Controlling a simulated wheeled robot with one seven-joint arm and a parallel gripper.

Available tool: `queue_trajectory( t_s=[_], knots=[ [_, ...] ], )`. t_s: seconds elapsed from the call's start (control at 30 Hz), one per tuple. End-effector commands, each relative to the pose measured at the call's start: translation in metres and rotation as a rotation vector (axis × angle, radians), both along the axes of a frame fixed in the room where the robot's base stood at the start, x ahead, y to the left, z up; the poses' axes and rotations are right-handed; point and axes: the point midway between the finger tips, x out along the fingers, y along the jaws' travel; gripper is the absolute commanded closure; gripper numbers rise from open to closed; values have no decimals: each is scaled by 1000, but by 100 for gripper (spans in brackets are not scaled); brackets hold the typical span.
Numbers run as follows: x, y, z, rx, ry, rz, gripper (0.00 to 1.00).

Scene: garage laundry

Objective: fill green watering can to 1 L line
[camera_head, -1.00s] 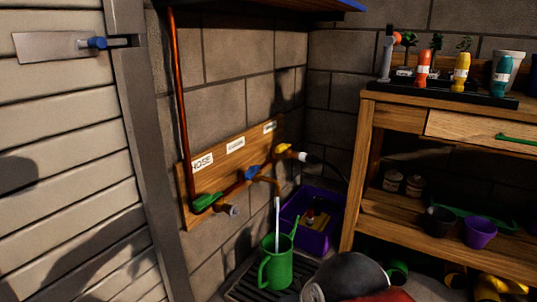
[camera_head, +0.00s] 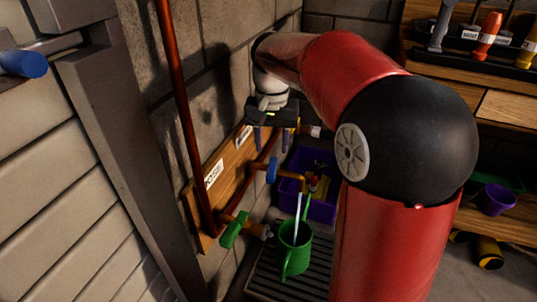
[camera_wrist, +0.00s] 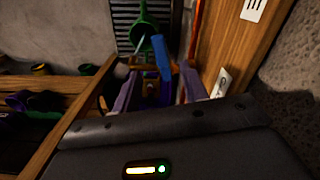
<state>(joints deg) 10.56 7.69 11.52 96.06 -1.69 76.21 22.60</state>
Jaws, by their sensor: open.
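The green watering can (camera_head: 295,255) stands upright on the dark floor grate, with a pale stick rising from it; its far end also shows in the wrist view (camera_wrist: 147,22). I cannot see a 1 L line or the water level. The blue tap handle (camera_head: 271,170) and its copper spout (camera_head: 290,175) are on the wall pipe, above the can. My gripper (camera_head: 272,142) is open, pointing down above the blue handle. In the wrist view the blue handle (camera_wrist: 162,58) appears between my spread purple fingers (camera_wrist: 160,90); contact cannot be told.
A green tap handle (camera_head: 234,230) sits lower left on the pipe. The wooden label board (camera_head: 212,185) is close to my gripper. A purple crate (camera_head: 318,210) stands behind the can. A wooden workbench (camera_head: 500,105) is at the right. The grate (camera_head: 270,278) has bare room.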

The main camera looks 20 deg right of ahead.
Motion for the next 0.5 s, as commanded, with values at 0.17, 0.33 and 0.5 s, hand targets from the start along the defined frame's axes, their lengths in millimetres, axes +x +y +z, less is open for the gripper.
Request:
queue_trajectory(
  t_s=[0.17,0.33,0.5],
  knots=[
    [2,0,-20,2,8,-5,56],
    [2,0,-49,2,8,-4,56],
    [2,0,-70,2,6,-5,56]
  ],
)
